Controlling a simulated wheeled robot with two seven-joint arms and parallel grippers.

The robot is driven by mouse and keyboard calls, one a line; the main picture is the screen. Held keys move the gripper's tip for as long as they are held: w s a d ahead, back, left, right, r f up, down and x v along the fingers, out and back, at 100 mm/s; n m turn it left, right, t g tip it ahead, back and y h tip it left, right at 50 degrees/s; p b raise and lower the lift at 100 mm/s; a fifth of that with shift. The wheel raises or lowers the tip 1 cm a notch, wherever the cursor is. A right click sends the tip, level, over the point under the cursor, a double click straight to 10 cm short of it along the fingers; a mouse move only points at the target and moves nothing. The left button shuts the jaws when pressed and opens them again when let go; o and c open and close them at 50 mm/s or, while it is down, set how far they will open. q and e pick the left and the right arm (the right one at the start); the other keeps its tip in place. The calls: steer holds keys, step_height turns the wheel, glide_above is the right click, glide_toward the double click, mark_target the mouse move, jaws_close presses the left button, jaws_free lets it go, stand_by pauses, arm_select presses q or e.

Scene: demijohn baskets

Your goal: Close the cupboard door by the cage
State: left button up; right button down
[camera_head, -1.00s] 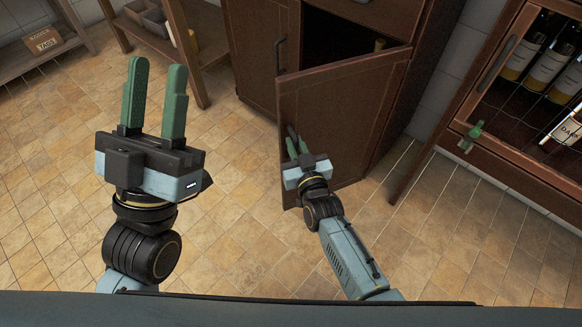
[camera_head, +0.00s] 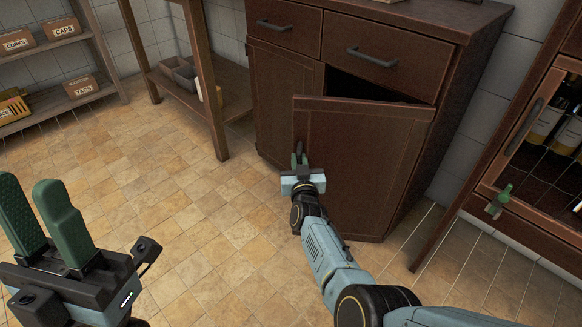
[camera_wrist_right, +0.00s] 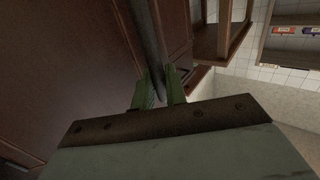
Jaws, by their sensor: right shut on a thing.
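The brown cupboard door (camera_head: 365,160) stands ajar, its free left edge out from the cabinet and a dark gap (camera_head: 365,88) above it. My right gripper (camera_head: 299,158) is at that left edge. In the right wrist view, its green fingers (camera_wrist_right: 160,92) are shut around a dark bar-like handle (camera_wrist_right: 148,40) on the door's face. The handle is mostly hidden in the head view. My left gripper (camera_head: 45,205) is open and empty over the floor at lower left. The cage (camera_head: 545,140), with bottles behind its front, stands at the right with a green latch (camera_head: 499,200).
Two closed drawers (camera_head: 372,55) sit above the doors; the left door (camera_head: 285,100) looks closed. A wooden table (camera_head: 200,75) with grey bins stands to the left. A shelf with labelled boxes (camera_head: 55,28) is at far left. The tiled floor (camera_head: 190,215) in front is clear.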

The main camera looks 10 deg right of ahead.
steer(key=shift+w+a, duration=0.15)
steer(key=c, duration=1.5)
jaws_free()
